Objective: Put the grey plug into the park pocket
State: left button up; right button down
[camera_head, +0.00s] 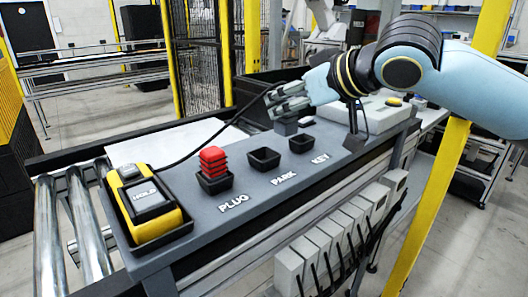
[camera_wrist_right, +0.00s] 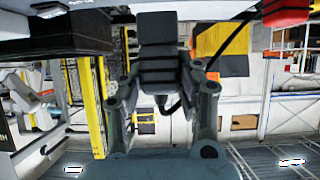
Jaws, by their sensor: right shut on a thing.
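My right gripper (camera_head: 288,104) reaches in from the right, above the back of the grey panel. It is shut on the grey plug, whose dark ribbed body (camera_wrist_right: 160,62) shows between the fingers in the wrist view. A dark grey block (camera_head: 285,127) shows just below the fingers; I cannot tell whether it is the plug's lower end or a separate fitting. A black cable runs from the yellow unit to the gripper. The park pocket (camera_head: 263,160) is a black, empty cup, left of and nearer than the gripper. My left gripper is not in view.
A red ribbed plug (camera_head: 213,163) stands in the PLUG pocket (camera_head: 215,184). The KEY pocket (camera_head: 301,143) is empty. The yellow HOLD unit (camera_head: 146,203) sits in a tray at the left. A light box (camera_head: 368,112) stands behind and right; a yellow post (camera_head: 435,205) rises at right.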

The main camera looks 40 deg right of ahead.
jog(key=shift+w+a+f+b, duration=0.15)
jog(key=shift+w+a+f, duration=0.35)
jog(key=shift+f, duration=0.55)
jog(key=shift+w+a+f+b, duration=0.25)
jog(key=shift+a+f, duration=0.4)
jog(key=shift+f, duration=0.45)
jog(key=shift+w+a+f+b, duration=0.1)
jog(key=shift+w+a+f, duration=0.4)
jog(key=shift+f, duration=0.55)
jog(key=shift+f, duration=0.2)
jog(key=c, duration=0.9)
grip_release()
jog(key=shift+r, duration=0.15)
